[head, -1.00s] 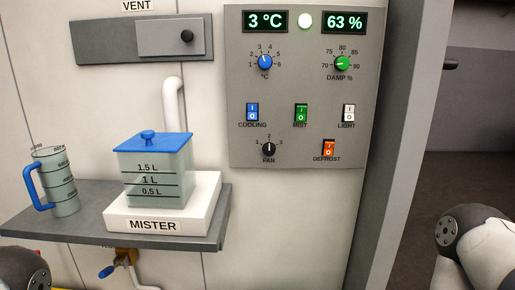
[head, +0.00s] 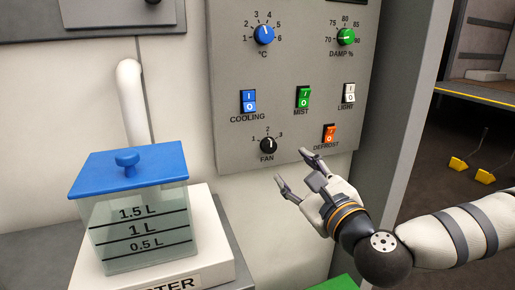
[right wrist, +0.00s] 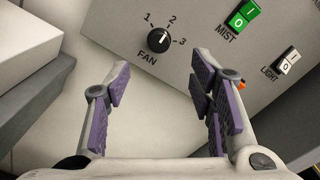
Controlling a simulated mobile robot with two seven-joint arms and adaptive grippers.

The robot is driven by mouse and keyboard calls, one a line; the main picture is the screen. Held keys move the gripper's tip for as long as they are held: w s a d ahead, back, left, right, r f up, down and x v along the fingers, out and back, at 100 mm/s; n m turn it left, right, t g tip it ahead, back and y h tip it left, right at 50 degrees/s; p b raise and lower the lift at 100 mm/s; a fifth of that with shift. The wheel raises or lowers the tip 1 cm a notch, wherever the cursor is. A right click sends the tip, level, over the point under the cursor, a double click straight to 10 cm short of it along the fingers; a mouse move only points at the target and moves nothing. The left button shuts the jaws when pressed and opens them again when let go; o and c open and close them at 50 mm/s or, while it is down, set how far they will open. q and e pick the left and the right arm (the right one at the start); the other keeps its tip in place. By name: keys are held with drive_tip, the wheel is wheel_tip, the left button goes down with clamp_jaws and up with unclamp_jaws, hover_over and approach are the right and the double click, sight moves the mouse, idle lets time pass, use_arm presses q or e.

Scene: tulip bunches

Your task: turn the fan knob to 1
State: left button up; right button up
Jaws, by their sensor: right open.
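The fan knob (head: 268,146) is a small black knob with a white mark, at the lower left of the grey control panel (head: 230,90). Its scale reads 1, 2, 3, and the mark points roughly towards 2. It also shows in the right wrist view (right wrist: 157,42), beyond the fingertips. My right gripper (head: 292,167) is open and empty, to the lower right of the knob in the head view and apart from it. In the right wrist view its fingers (right wrist: 158,80) are spread wide, with bare wall between them. My left gripper is out of view.
The orange defrost switch (head: 329,134) is close to my right fingertips. The green mist switch (head: 303,97) and blue cooling switch (head: 249,101) are above. The blue-lidded mister tank (head: 137,225) stands at left. Wall below the panel is clear.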

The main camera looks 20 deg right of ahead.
sight(271, 147)
drive_tip(key=w+b, duration=0.1)
drive_tip(key=w, duration=0.2)
drive_tip(key=w+b, duration=0.1)
drive_tip(key=w, duration=0.3)
drive_tip(key=w+b, duration=0.2)
drive_tip(key=w, duration=0.2)
drive_tip(key=shift+d+f, duration=0.15)
drive_tip(key=shift+d, duration=0.25)
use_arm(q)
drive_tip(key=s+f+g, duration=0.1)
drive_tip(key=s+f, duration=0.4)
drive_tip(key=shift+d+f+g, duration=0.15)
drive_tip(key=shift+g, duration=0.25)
use_arm(e)
drive_tip(key=shift+w, duration=0.4)
drive_tip(key=c, duration=1.2)
